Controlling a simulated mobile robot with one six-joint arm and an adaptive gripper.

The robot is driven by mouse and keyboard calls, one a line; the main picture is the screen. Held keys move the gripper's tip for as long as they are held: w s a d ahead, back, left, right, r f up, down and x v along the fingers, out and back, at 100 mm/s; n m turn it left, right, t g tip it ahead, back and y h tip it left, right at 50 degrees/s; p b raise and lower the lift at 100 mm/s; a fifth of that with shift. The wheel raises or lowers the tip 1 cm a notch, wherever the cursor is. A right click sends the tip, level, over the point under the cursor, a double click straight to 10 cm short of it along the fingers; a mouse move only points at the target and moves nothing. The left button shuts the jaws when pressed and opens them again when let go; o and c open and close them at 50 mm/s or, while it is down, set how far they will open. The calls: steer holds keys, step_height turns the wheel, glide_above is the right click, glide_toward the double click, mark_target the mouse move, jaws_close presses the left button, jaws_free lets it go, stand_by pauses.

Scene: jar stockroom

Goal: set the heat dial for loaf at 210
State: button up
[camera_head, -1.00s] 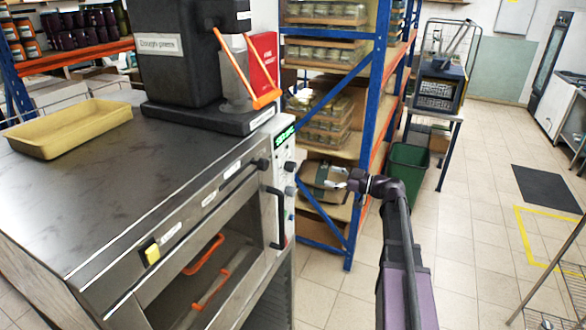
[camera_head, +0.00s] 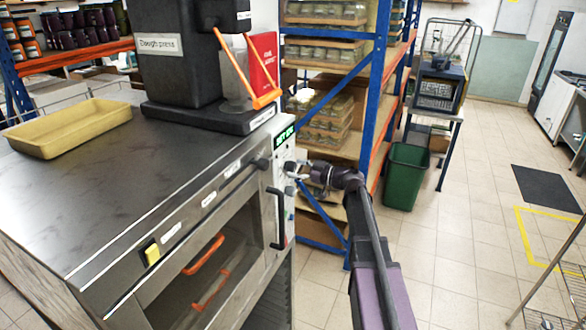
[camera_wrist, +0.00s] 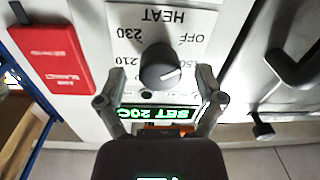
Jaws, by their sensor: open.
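The heat dial (camera_wrist: 163,65) is a dark round knob with a pale pointer mark, on a white plate that reads upside down in the wrist view. HEAT, OFF, 230 and 210 can be read around it. The green display (camera_wrist: 157,113) appears to read SET 200, its last character unclear. My gripper (camera_wrist: 157,88) is open, with its fingers on either side of the dial's lower edge in the picture; contact cannot be told. In the head view my gripper (camera_head: 297,170) is at the oven's (camera_head: 130,190) control panel, just below the green display (camera_head: 284,136).
The oven's dark door handle (camera_head: 279,217) stands out beside the panel. A dough press (camera_head: 180,60) and a yellow tray (camera_head: 70,128) sit on top. A blue shelf rack (camera_head: 375,90) and green bin (camera_head: 406,175) stand to the right. Open floor lies farther right.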

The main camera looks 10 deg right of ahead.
steer(key=shift+w+a, duration=0.35)
steer(key=shift+a, duration=0.1)
steer(key=c, duration=1.1)
steer(key=shift+c, duration=0.2)
